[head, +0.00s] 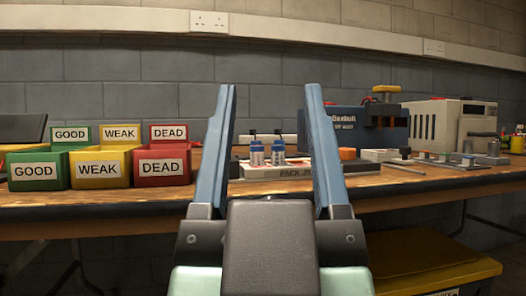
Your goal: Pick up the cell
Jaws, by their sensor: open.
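Two blue-and-white cells stand upright side by side, a left cell (257,155) and a right cell (278,153). They are on a pale pack jig (284,173) on the workbench, with dark parts above them. My gripper (271,90) is open and empty in the foreground, with one long blue-grey finger on each side of the picture's middle. Both cells show in the gap between the fingers. The fingers look nearer to me than the cells and hide parts of the bench and jig. I cannot tell the exact distance.
Green GOOD (36,186), yellow WEAK (97,186) and red DEAD (160,181) bins stand at the left. A blue machine (345,143) stands behind the jig to the right, with a cream device (443,127) beyond it. Small metal parts lie at the right. A yellow-lidded bin (430,262) sits below the bench.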

